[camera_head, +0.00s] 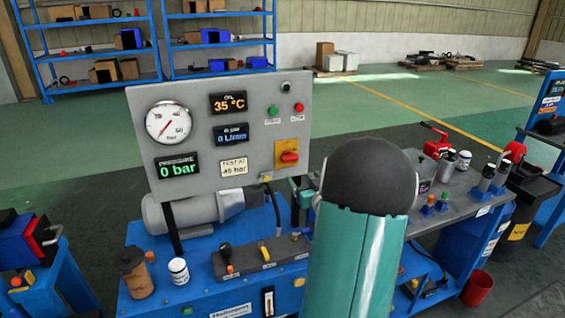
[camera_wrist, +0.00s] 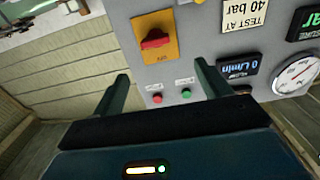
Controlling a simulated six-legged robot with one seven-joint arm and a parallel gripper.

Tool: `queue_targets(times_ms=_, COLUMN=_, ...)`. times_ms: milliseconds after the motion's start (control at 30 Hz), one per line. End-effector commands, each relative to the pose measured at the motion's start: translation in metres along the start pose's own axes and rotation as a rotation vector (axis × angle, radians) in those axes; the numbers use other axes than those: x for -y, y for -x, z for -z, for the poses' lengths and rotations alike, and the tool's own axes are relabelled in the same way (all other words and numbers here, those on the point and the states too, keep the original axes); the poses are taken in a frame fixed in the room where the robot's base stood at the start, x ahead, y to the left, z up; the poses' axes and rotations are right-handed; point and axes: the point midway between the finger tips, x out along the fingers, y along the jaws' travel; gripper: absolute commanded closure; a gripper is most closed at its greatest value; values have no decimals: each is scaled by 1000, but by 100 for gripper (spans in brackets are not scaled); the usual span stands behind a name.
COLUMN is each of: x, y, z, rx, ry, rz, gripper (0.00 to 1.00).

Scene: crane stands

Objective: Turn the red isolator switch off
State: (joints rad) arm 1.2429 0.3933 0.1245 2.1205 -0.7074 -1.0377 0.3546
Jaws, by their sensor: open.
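The red isolator switch (camera_head: 289,157) sits on a yellow-orange plate (camera_head: 279,147) at the lower right of the grey control panel (camera_head: 247,98). In the wrist view, which shows the panel upside down, the red switch handle (camera_wrist: 154,41) lies roughly crosswise on its plate (camera_wrist: 146,22). My gripper (camera_wrist: 162,70) is open, with nothing between its two dark green fingers. The switch appears just beyond the fingertips in that picture, and the fingers look apart from it. In the head view my green arm hides most of the gripper.
A red button (camera_head: 299,107) and a green button (camera_head: 272,111) sit above the switch. The pressure display (camera_head: 178,164) reads 0 bar. A cluttered workbench (camera_head: 450,205) lies to the right.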

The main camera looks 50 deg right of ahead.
Motion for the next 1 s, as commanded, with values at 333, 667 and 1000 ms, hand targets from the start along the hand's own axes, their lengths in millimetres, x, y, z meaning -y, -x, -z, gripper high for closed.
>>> queue_targets(times_ms=333, x=-4, y=-59, z=-1, rx=1, ry=1, rz=-5, gripper=24)
queue_targets(times_ms=667, x=0, y=-118, z=-1, rx=1, ry=0, rz=-3, gripper=24)
queue_targets(times_ms=1000, x=2, y=-131, z=0, rx=2, ry=1, rz=-2, gripper=24)
